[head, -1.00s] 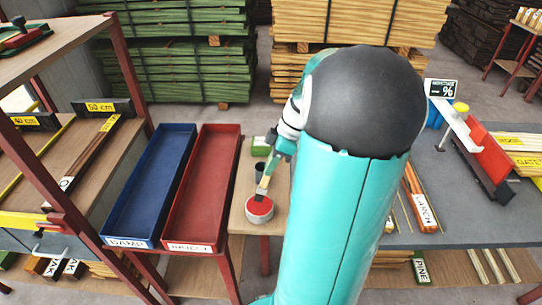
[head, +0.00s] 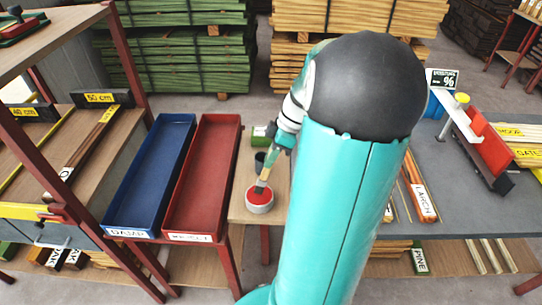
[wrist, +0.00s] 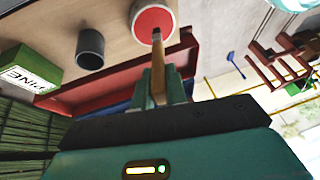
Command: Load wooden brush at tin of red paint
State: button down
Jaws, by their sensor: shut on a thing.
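The tin of red paint (head: 260,204) stands on a small wooden table in the head view, right of the red tray. It also shows at the top of the wrist view (wrist: 153,14), with red paint inside a pale rim. My gripper (head: 270,161) is shut on the wooden brush (head: 264,180), whose handle also shows between the fingers in the wrist view (wrist: 158,65). The brush slants down from the gripper, its lower end over or in the red paint.
A dark grey cup (wrist: 90,45) and a green block labelled PINE (wrist: 28,72) stand on the same table. A red tray (head: 236,160) and a blue tray (head: 150,130) lie to the left. A grey bench (head: 440,200) with wood strips is to the right.

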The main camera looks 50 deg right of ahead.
jog(key=shift+f, duration=0.6)
dwell(1.1)
jog(key=shift+r, duration=0.1)
jog(key=shift+r, duration=3.5)
